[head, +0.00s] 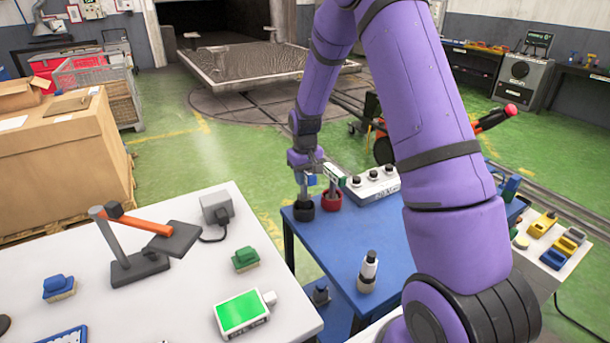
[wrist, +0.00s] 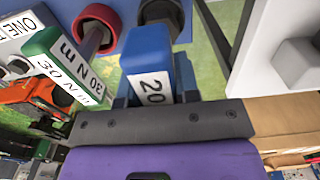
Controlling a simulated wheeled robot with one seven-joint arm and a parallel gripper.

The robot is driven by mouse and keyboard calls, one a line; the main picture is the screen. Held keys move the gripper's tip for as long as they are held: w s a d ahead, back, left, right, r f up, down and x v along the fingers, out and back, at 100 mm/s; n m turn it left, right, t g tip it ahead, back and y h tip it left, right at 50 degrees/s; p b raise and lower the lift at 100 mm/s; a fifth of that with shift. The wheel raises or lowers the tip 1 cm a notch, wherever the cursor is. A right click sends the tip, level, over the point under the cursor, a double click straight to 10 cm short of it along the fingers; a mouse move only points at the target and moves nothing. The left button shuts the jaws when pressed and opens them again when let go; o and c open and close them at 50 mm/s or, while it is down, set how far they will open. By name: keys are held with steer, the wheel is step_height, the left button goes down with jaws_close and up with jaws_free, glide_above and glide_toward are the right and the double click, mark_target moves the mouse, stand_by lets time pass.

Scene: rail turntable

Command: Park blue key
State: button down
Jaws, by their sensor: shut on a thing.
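The blue key (wrist: 148,55) has a white label reading "20" and fills the middle of the wrist view. My gripper (wrist: 155,100) is shut on it. In the head view my gripper (head: 306,172) points down over the blue table, and a little of the blue key (head: 312,180) shows beside it. A black round holder (head: 303,211) is directly below; it also shows behind the key in the wrist view (wrist: 162,12). I cannot tell whether the key's lower end is inside it. A green key (wrist: 65,62) labelled "30 N m" stands in the red holder (head: 331,202) alongside.
A white box with several dark knobs (head: 372,184) stands just right of the holders. A black-and-white bottle-like object (head: 368,272) stands nearer on the blue table (head: 325,245). A white table (head: 190,290) with a lamp-like stand (head: 140,265) lies at left.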

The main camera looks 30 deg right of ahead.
mark_target(305, 198)
steer(key=shift+f, duration=2.05)
steer(key=c, duration=0.8)
jaws_free()
steer(key=shift+r, duration=0.1)
step_height(305, 198, up, 11)
steer(key=shift+f, duration=0.2)
